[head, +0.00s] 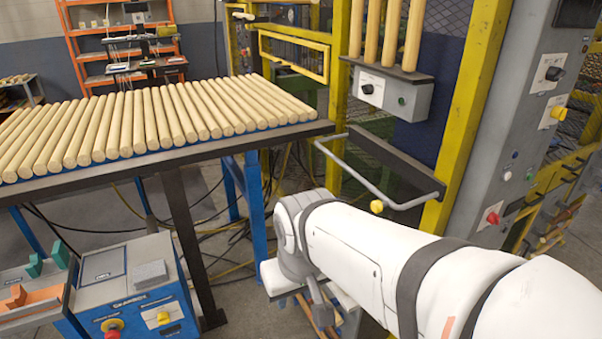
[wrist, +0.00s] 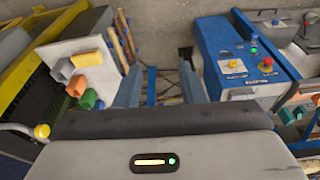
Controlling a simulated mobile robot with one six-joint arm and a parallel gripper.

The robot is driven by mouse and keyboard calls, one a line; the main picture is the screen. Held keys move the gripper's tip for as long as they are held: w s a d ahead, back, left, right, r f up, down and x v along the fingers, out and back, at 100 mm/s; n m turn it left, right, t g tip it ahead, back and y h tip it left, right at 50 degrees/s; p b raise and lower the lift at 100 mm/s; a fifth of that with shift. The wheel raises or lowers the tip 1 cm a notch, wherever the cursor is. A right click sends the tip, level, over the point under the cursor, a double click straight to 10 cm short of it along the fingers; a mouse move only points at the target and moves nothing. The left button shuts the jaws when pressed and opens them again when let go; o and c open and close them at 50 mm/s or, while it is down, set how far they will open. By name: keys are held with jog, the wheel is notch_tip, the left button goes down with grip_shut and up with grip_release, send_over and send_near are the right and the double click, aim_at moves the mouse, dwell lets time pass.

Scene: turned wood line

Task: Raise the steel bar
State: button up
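The steel bar (head: 372,186) is a grey U-shaped rail on the yellow machine frame, right of centre in the head view. It juts out roughly level from a dark crosspiece and has a yellow knob (head: 376,206) near its front. In the wrist view, a piece of the bar (wrist: 18,128) and its yellow knob (wrist: 42,131) show at the left edge. My gripper (wrist: 160,84) points down towards the floor, its two blue-grey fingers apart with nothing between them. It is away from the bar, and my white arm hides most of it in the head view.
A rack of wooden rods (head: 150,115) stands left of the bar. Below it is a blue control box (head: 130,280), also in the wrist view (wrist: 232,62). A white board with coloured blocks (wrist: 85,65) lies left of my gripper. A tall grey cabinet (head: 520,120) stands at right.

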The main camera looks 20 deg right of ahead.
jog(key=shift+o, duration=1.3)
jog(key=shift+d, duration=0.25)
jog(key=shift+o, duration=0.4)
jog(key=w+d+f+n+g+h+p, duration=0.1)
jog(key=d+g+h, duration=0.3)
jog(key=d, duration=0.4)
jog(key=shift+w+f+n+p, duration=0.2)
jog(key=shift+n+p, duration=0.5)
jog(key=shift+p, duration=0.1)
jog(key=n+t+h+p, duration=0.2)
jog(key=n+h+p, duration=0.4)
jog(key=n+h, duration=0.75)
send_near(373, 208)
jog(key=d, duration=0.3)
jog(key=shift+t+h, duration=0.25)
jog(key=shift+t, duration=0.05)
jog(key=d+p, duration=0.1)
jog(key=d, duration=0.7)
jog(key=shift+w+f+p, duration=0.15)
jog(key=shift+f+p, duration=0.05)
jog(key=shift+p, duration=0.15)
grip_shut()
